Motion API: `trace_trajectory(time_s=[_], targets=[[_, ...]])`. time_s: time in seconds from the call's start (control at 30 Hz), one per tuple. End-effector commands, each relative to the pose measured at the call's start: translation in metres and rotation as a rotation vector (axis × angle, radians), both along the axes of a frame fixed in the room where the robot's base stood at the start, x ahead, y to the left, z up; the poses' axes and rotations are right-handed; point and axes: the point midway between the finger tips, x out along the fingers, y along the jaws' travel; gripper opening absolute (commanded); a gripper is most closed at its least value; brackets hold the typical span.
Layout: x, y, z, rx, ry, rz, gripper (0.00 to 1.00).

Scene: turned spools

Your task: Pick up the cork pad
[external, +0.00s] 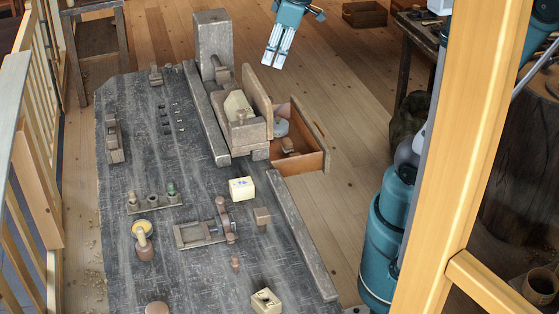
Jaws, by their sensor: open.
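My gripper (273,66) is teal with pale fingers. It hangs at the top of the external view, above and beyond the open drawer, open and with nothing visible between its fingers. I cannot tell for sure which thing is the cork pad. A small round brown piece (157,308) lies at the bottom edge of the view, partly cut off. A round grey disc (281,128) lies in the open drawer (312,158), beside a small brown object (288,147). My gripper is apart from all of these.
The dark worn bench (118,260) carries a wooden lathe-like block (213,40), long rails (301,238), a yellow-topped turned piece (141,228), a small rack (155,202), a clamp-like tool (205,233) and pale blocks (242,188). The drawer juts out right. A yellow post (470,130) stands in front.

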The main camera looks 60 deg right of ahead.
Motion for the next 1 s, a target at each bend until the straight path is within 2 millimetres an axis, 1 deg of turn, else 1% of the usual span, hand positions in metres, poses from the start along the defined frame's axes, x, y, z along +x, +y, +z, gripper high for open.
trace_trajectory(time_s=[0.03, 0.1, 0.27, 0.5, 0.8, 1.0], targets=[[0.006, -0.009, 0.0, -0.007, 0.015, 0.012, 0.45], [0.012, -0.021, 0.0, -0.015, 0.041, 0.036, 0.45], [0.026, -0.049, 0.0, -0.031, 0.097, 0.096, 0.45], [0.044, -0.094, -0.003, -0.042, 0.179, 0.186, 0.45], [0.062, -0.154, -0.013, -0.034, 0.271, 0.303, 0.45], [0.069, -0.188, -0.02, -0.021, 0.317, 0.372, 0.45]])
